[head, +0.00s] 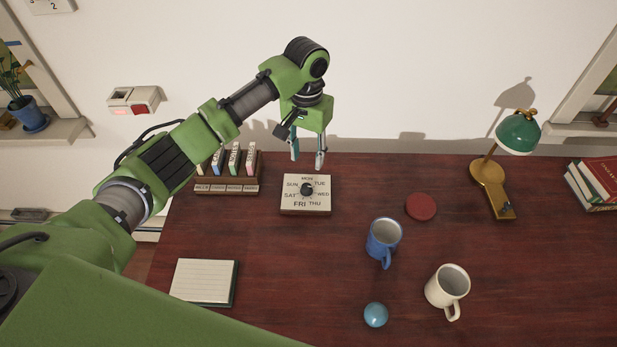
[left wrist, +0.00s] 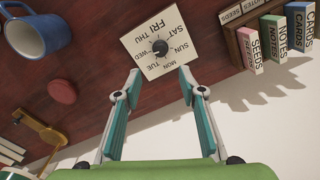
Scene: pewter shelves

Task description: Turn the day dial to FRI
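The day dial (head: 292,208) is a cream square plate with day names around a dark round knob (head: 307,189). It lies on the desk, FRI at its near lower side. In the left wrist view the plate (left wrist: 141,42) shows turned round, with its knob (left wrist: 160,47) ahead of my fingertips. I cannot tell which day the knob points to. My left gripper (head: 307,163) hangs above the desk's back edge, just behind the dial, fingers pointing down. Its fingers also show spread and empty in the left wrist view (left wrist: 160,73). My right gripper is not in view.
A card rack (head: 227,188) stands left of the dial. A red disc (head: 420,207), blue mug (head: 382,243), white mug (head: 446,288) and blue ball (head: 375,314) are to the right. A notepad (head: 203,281) lies front left. A green lamp (head: 517,135) stands back right.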

